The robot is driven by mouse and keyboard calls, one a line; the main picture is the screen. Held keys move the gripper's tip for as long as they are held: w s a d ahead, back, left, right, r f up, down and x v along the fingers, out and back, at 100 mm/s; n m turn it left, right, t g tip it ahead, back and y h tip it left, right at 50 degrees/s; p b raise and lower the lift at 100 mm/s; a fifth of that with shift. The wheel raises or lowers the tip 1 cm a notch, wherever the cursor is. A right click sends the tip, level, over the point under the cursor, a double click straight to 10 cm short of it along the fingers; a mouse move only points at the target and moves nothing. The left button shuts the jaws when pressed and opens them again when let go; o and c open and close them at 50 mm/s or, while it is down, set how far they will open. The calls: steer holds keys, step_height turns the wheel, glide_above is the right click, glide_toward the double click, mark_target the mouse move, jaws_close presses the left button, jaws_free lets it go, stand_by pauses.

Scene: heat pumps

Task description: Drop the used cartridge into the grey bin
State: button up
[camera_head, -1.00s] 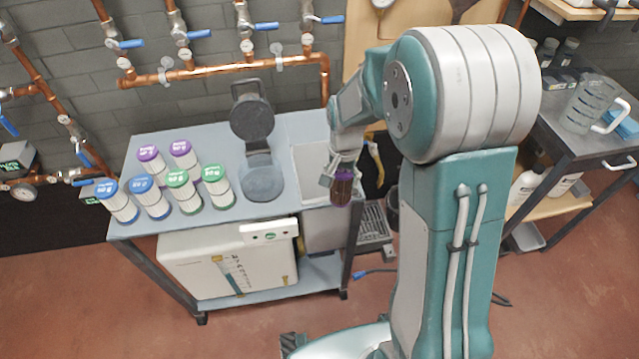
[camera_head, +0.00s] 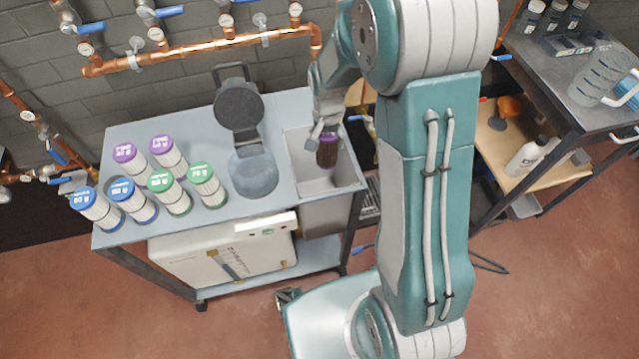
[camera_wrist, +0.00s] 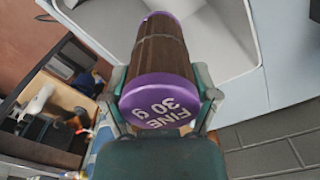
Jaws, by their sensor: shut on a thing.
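The used cartridge (camera_head: 327,152) is dark brown with purple end caps. In the wrist view the cartridge (camera_wrist: 160,62) shows its near cap reading "FINE 30 g". My gripper (camera_head: 322,132) is shut on the cartridge near this cap, with a finger on each side in the wrist view (camera_wrist: 162,100). The grey bin (camera_head: 318,187) is the open rectangular well at the right end of the cart. The cartridge appears over its opening in the head view. In the wrist view the far end overlaps the bin's pale interior (camera_wrist: 222,45). The exact height above it cannot be told.
Several clean cartridges with blue, green and purple caps (camera_head: 160,184) stand on the cart's left. Copper pipes (camera_head: 200,50) run behind. Another table with a clear jug (camera_head: 600,75) is at the right.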

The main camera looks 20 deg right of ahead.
steer(key=shift+f, duration=1.3)
steer(key=o, duration=1.1)
step_height(320, 180, up, 12)
steer(key=shift+f, duration=0.1)
